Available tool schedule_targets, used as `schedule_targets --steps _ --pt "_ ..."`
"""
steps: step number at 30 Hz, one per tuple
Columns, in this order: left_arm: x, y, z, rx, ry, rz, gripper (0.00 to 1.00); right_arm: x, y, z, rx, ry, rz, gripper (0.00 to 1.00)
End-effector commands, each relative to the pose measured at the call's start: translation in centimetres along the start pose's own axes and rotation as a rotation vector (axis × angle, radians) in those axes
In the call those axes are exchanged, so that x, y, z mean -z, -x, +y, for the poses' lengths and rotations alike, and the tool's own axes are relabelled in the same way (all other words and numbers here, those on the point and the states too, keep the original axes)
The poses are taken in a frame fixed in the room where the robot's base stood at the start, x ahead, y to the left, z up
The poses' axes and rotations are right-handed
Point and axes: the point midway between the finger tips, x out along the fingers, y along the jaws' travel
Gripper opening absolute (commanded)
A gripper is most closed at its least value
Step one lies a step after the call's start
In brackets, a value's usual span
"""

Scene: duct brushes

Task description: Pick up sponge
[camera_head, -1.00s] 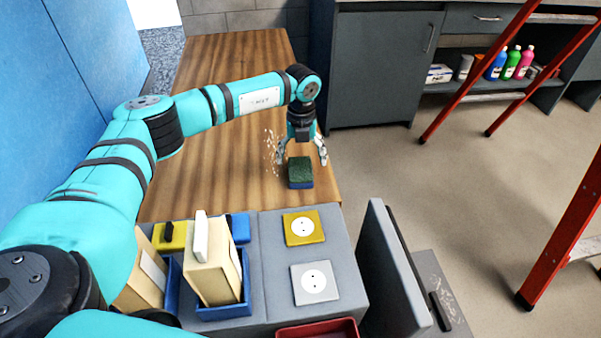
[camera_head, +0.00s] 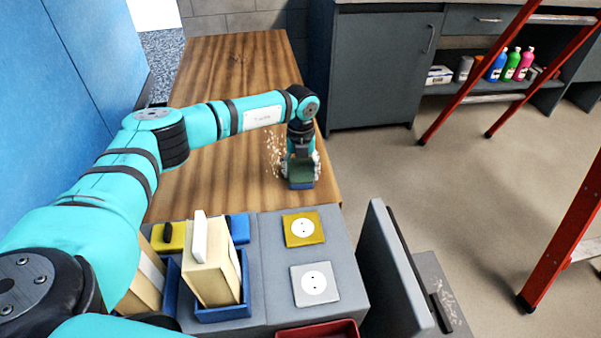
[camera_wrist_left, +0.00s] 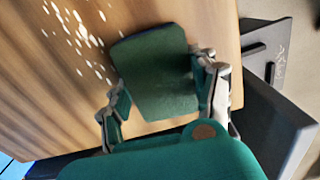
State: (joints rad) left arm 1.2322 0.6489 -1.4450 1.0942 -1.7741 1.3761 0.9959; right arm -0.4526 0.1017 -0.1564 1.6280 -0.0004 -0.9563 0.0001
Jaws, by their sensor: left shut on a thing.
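The sponge (camera_head: 301,173) has a dark green top and a blue lower layer. It is at the right edge of the wooden table, near the grey tray top. My left gripper (camera_head: 301,165) is over it, pointing down, with its fingers shut on the sponge's two sides. In the left wrist view the sponge (camera_wrist_left: 158,70) sits between the two fingers (camera_wrist_left: 162,97). I cannot tell whether its underside touches the table. My right gripper is not in view.
Pale crumbs (camera_head: 275,150) lie on the wooden table (camera_head: 220,130) left of the sponge. A grey top in front holds a yellow plate (camera_head: 303,229), a grey plate (camera_head: 315,284) and a blue bin (camera_head: 224,312) with a beige block. A red ladder (camera_head: 478,75) stands right.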

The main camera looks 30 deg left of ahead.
Motion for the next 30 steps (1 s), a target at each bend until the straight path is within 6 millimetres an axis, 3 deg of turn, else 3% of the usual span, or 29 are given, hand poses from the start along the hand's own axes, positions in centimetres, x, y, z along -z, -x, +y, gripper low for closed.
schedule_targets --steps 11,21,26,30 --pt "0.0 0.3 0.0 0.0 0.0 -0.001 0.5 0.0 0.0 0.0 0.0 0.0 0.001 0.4" --pt "-0.1 4.0 0.0 0.002 0.001 -0.002 0.5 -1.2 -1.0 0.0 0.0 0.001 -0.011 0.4" --pt "0.4 3.8 -3.7 0.002 -0.004 0.0 0.5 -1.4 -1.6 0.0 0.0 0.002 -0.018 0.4" --pt "0.8 4.2 -7.8 0.002 -0.004 -0.001 0.5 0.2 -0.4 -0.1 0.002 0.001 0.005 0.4"
